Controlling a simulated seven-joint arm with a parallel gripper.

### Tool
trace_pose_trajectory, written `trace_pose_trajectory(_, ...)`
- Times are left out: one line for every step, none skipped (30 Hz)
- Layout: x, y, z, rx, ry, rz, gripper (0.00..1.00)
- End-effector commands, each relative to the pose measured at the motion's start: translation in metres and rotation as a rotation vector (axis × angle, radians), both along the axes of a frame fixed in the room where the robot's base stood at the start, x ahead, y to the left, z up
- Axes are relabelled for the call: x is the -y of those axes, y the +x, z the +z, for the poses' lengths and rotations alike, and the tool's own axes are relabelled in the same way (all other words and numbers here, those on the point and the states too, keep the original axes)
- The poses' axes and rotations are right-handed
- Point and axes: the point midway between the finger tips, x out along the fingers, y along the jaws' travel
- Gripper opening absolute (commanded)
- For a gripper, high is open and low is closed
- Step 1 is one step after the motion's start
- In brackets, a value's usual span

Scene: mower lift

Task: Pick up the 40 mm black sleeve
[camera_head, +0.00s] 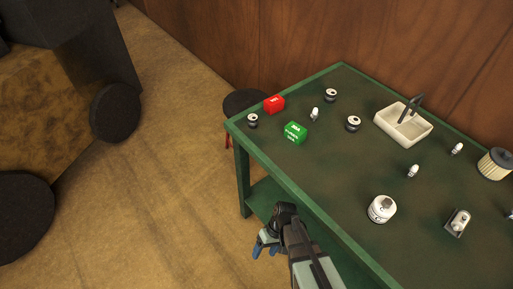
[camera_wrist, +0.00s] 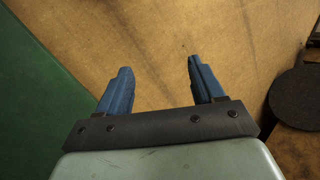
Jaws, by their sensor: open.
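Three short black cylindrical pieces with pale tops stand on the green workbench (camera_head: 318,172). One black piece (camera_head: 253,121) is near the left corner. Another black piece (camera_head: 331,95) is near the back edge, and a third black piece (camera_head: 353,123) is right of it. The near-left one looks smallest; I cannot read any size, so I cannot tell which is the 40 mm sleeve. My gripper (camera_head: 268,247) is off the bench's front-left side, well away from all three. In the wrist view its blue fingers (camera_wrist: 159,72) are apart with nothing between them.
Small white-topped items, a white tub (camera_head: 402,126), a white canister (camera_head: 382,208), a filter (camera_head: 494,164) and a metal tray (camera_head: 458,222) occupy the bench. A dark stool (camera_head: 243,102) stands behind.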

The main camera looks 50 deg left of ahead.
Motion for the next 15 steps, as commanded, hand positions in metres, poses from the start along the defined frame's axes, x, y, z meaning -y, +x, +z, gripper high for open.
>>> trace_pose_trajectory(-0.023,-0.007,0.012,-0.013,0.028,0.0,0.68)
trace_pose_trajectory(-0.035,-0.012,0.019,-0.024,0.042,-0.003,0.68)
trace_pose_trajectory(-0.049,-0.019,0.029,-0.038,0.06,-0.008,0.68)
trace_pose_trajectory(-0.06,-0.024,0.037,-0.048,0.074,-0.01,0.68)
trace_pose_trajectory(-0.07,-0.029,0.044,-0.059,0.088,-0.014,0.68)
trace_pose_trajectory(-0.084,-0.036,0.055,-0.074,0.105,-0.017,0.68)
trace_pose_trajectory(-0.094,-0.041,0.063,-0.086,0.118,-0.02,0.68)
trace_pose_trajectory(-0.104,-0.047,0.072,-0.098,0.132,-0.023,0.68)
trace_pose_trajectory(-0.117,-0.055,0.083,-0.114,0.148,-0.026,0.68)
trace_pose_trajectory(-0.127,-0.06,0.093,-0.126,0.16,-0.028,0.68)
trace_pose_trajectory(-0.136,-0.067,0.102,-0.14,0.173,-0.029,0.68)
trace_pose_trajectory(-0.149,-0.075,0.115,-0.156,0.189,-0.031,0.68)
trace_pose_trajectory(-0.157,-0.081,0.125,-0.168,0.201,-0.034,0.68)
trace_pose_trajectory(-0.166,-0.087,0.136,-0.181,0.213,-0.035,0.68)
trace_pose_trajectory(-0.177,-0.094,0.149,-0.194,0.228,-0.038,0.68)
